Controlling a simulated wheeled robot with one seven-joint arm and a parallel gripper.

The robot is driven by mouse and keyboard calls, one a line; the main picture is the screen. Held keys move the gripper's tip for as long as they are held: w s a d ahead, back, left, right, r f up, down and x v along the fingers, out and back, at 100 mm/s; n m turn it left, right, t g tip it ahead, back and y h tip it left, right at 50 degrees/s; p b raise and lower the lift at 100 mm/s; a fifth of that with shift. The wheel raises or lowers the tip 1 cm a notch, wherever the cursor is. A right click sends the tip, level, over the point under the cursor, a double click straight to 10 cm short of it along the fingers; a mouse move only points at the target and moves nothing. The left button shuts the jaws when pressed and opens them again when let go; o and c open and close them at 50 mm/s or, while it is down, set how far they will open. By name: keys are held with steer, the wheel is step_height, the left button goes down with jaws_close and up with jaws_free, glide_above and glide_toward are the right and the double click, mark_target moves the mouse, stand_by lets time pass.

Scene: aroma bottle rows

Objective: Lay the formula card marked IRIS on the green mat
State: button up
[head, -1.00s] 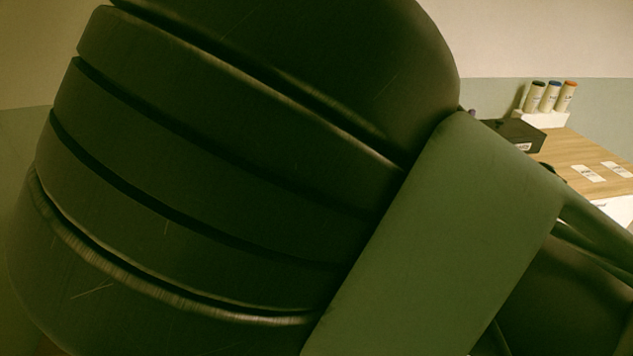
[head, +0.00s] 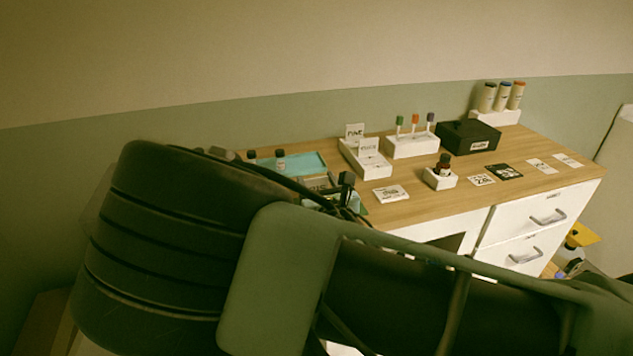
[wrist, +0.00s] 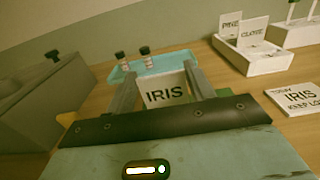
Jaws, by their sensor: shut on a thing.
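The IRIS formula card (wrist: 167,92) stands upright between the two fingers of my gripper (wrist: 163,88) in the wrist view. My gripper is shut on it, above the wooden tabletop. In the head view the card (head: 319,183) is partly hidden by my gripper (head: 330,188) and arm. A small green patch, perhaps the green mat, shows beside the gripper in the head view (head: 361,209); most of it is hidden. I cannot tell whether the card touches anything below.
A turquoise tray (head: 312,163) with small bottles lies behind the gripper. A dropper bottle (head: 444,165) and a black box (head: 468,138) stand farther right.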

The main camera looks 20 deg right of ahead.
steer(key=shift+f, duration=0.2)
steer(key=o, duration=0.9)
steer(key=shift+o, duration=0.2)
steer(key=shift+r, duration=0.15)
